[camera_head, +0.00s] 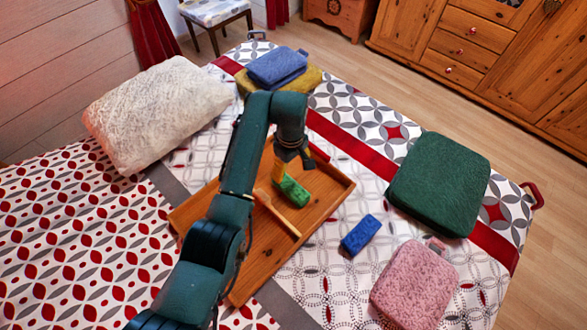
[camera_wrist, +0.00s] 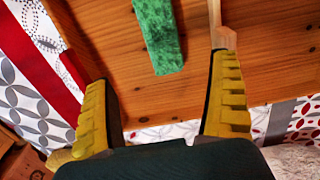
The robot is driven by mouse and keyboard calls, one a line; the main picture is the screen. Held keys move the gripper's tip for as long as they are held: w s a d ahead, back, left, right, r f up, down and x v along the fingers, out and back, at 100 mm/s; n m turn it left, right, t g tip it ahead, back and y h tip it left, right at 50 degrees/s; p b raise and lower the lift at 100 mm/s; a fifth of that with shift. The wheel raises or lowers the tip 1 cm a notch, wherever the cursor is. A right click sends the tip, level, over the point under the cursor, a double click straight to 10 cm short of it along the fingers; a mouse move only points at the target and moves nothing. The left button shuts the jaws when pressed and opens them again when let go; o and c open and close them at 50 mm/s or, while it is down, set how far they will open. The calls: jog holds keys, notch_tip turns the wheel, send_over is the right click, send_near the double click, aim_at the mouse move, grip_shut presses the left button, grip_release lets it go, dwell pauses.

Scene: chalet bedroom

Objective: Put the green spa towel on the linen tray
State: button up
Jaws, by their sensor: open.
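The linen tray (camera_head: 262,262) is a shallow wooden tray on the bed. A small bright green folded piece (camera_head: 292,190), apparently the green spa towel, lies inside it near the far side. The green piece also shows at the top of the wrist view (camera_wrist: 158,35), flat on the wooden floor. My gripper (camera_head: 290,166) is over the tray close to the green piece. In the wrist view, its yellow fingers (camera_wrist: 162,75) are spread and empty, with the green piece beyond their tips. My arm hides part of the tray.
A wooden-handled item (camera_head: 278,214) lies in the tray beside the green piece. A small blue block (camera_head: 361,234), a large dark green folded item (camera_head: 440,184) and a pink one (camera_head: 414,285) lie right. Blue (camera_head: 276,68) and mustard (camera_head: 312,80) items are stacked behind; a white pillow (camera_head: 155,112) lies left.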

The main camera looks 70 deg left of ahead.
jog(key=shift+r, duration=0.2)
jog(key=w+d+r+m+t+y, duration=0.2)
jog(key=w+d+r+m, duration=0.15)
jog(key=w, duration=0.35)
jog(key=w+d+r+m+t+y, duration=0.1)
jog(key=w+d+r+m+t, duration=0.1)
jog(key=w+r, duration=0.3)
jog(key=w+d+r+m+t+y, duration=0.2)
jog(key=w+d+r+m+t, duration=0.4)
jog(key=w+d+r, duration=0.45)
jog(key=s+d+r+m+t+h, duration=0.1)
jog(key=d+r+m+t, duration=0.2)
jog(key=d+r, duration=0.4)
jog(key=s+d+r+m+t, duration=0.25)
jog(key=d+r, duration=0.25)
jog(key=d, duration=0.4)
jog(key=s+d+r+m+t+h, duration=0.4)
jog(key=s+d+r+m+t, duration=0.1)
jog(key=s+d+r, duration=0.6)
notch_tip(320, 180, up, 2)
jog(key=d+t, duration=0.1)
jog(key=d, duration=0.1)
jog(key=shift+d+m+t, duration=0.35)
jog(key=shift+m, duration=0.05)
jog(key=shift+r, duration=0.15)
